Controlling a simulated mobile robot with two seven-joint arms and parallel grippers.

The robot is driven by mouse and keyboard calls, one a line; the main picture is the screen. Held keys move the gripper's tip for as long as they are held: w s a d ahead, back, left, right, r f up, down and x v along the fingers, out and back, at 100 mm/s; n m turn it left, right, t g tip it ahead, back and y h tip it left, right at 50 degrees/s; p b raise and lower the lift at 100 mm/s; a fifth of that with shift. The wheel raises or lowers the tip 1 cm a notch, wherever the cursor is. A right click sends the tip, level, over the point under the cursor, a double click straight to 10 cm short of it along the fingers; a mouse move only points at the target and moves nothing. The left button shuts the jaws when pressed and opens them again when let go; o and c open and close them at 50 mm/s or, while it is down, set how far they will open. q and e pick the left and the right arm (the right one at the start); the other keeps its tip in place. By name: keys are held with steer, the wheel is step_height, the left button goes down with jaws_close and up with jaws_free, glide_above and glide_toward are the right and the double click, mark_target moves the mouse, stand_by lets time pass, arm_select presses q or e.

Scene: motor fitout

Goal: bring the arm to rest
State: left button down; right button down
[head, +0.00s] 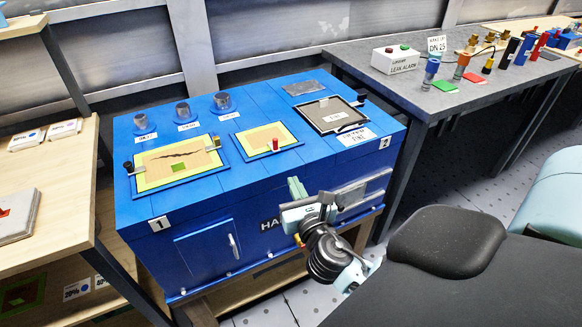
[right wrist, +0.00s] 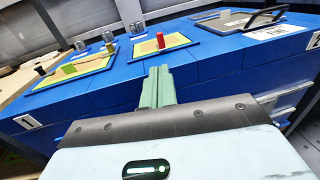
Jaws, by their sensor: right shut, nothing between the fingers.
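My right gripper (head: 296,188) is in front of the blue cabinet's front face, near its top edge. In the right wrist view its two pale green fingers (right wrist: 158,86) are pressed together with nothing between them. The blue cabinet (head: 262,185) fills the middle of the head view. A part of the cabinet's front, near the label, is hidden behind my right arm (head: 330,255). My left gripper does not show in either view.
On the cabinet top lie a cracked panel (head: 178,158), a smaller panel with a red peg (head: 275,144) and a dark framed tray (head: 332,114). A grey bench (head: 400,70) stands right, with a leak alarm box (head: 395,60). A wooden shelf (head: 60,175) stands left.

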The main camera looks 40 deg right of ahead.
steer(key=shift+s, duration=0.15)
stand_by(0.5)
